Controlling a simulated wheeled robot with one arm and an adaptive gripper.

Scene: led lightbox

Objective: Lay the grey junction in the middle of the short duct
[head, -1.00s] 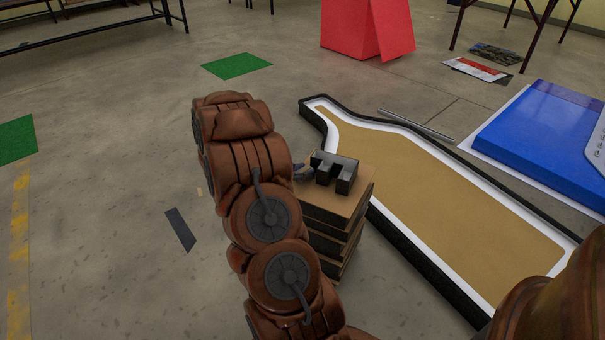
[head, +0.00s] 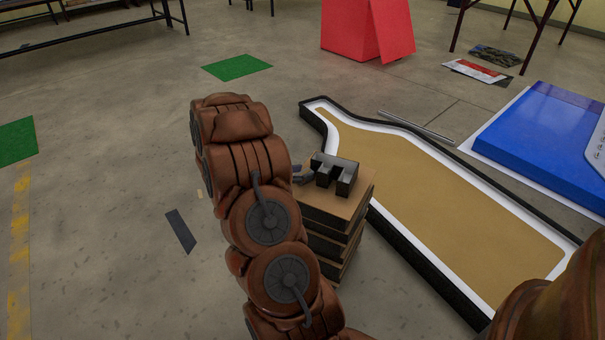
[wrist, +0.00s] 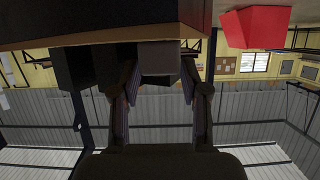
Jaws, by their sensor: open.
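A grey and black piece with short prongs (head: 335,172), which looks like the grey junction, lies on top of a brown box stack. In the wrist view, a grey block face (wrist: 159,57) of it shows between my fingers, with darker parts to the left. My gripper (wrist: 160,82) is open, with one finger on each side of this block; I cannot tell whether they touch it. In the head view, my gripper (head: 303,175) is just left of the piece and mostly hidden by my arm. I cannot tell for sure which thing is the short duct.
The box stack (head: 326,212) stands beside a bottle-shaped lightbox (head: 450,195) with a black outer wall, white border and tan floor. A blue box (head: 545,130) is at the right and a red box (head: 350,28) at the back. The floor at left is mostly free.

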